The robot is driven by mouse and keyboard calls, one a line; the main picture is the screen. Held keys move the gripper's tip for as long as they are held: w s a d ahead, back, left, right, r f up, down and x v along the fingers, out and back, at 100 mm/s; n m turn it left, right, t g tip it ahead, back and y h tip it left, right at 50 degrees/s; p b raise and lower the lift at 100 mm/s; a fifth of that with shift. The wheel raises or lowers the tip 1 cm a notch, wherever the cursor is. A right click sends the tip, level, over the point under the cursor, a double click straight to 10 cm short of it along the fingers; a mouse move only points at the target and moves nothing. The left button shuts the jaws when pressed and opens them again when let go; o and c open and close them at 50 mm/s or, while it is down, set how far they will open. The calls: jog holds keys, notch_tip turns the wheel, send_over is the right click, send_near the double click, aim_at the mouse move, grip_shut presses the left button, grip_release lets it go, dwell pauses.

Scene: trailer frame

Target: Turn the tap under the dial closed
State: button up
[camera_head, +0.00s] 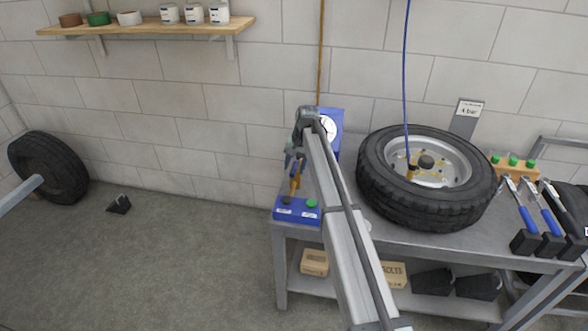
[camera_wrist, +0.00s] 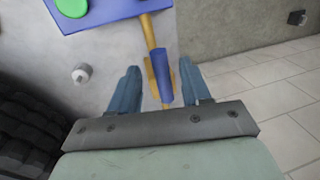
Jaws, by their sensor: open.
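The white dial (camera_head: 328,127) is on a blue upright panel at the bench's back left, partly hidden by my arm. Below it stands a brass pipe (camera_head: 296,183) rising from a blue base (camera_head: 297,212) with a green button. In the wrist view the brass pipe (camera_wrist: 149,30) runs down from the blue base (camera_wrist: 105,15). The tap's blue lever (camera_wrist: 160,76) shows on it. My gripper (camera_wrist: 161,72) is open, with one finger on each side of the lever and gaps showing. In the head view my gripper (camera_head: 293,160) is beside the pipe, mostly hidden by my arm.
A tyre on a rim (camera_head: 427,205) lies on the grey bench (camera_head: 440,247) right of my arm, with a blue hose going up. Blue-handled tools (camera_head: 540,220) stand at the right. A shelf (camera_head: 145,27) hangs on the wall. Floor left of the bench is mostly clear.

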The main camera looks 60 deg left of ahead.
jog(key=shift+s+a+f, duration=0.1)
jog(key=shift+s+f, duration=0.05)
jog(key=shift+f, duration=0.65)
jog(key=shift+c, duration=0.4)
grip_shut()
